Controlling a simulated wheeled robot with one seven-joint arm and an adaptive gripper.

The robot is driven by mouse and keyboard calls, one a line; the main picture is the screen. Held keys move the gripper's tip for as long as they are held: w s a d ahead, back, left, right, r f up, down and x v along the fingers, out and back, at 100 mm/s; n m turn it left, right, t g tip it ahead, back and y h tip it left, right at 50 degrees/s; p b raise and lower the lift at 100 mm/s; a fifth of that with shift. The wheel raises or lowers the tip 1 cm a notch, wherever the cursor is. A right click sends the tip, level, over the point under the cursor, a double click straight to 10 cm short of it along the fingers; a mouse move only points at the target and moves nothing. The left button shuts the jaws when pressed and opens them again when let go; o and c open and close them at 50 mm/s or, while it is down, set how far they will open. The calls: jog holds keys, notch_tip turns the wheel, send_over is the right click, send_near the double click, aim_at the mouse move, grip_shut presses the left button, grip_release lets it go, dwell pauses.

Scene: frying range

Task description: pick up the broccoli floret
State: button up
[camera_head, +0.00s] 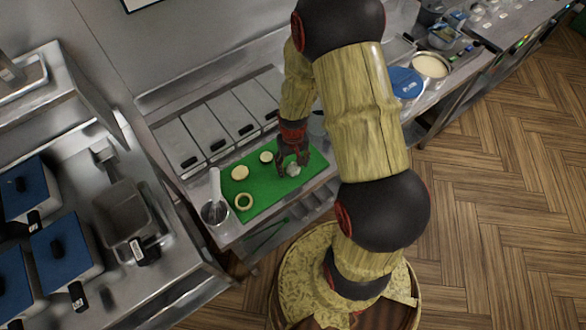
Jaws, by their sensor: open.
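A small pale whitish-green piece, which looks like the broccoli floret (293,170), lies on the green cutting board (268,198) toward its right part. My gripper (291,164) is over the board, right at this piece, with its open fingers close around or just above it. I cannot tell whether the fingers touch it. My arm rises from the gripper and hides part of the counter to the right.
A metal container (214,212) stands at the board's left. Lidded bins (215,130) line the back. A fryer basket (124,215) is further left.

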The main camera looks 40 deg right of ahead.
jog(key=shift+f, duration=0.25)
jog(key=shift+c, duration=0.9)
jog(key=c, duration=0.7)
jog(key=shift+c, duration=0.2)
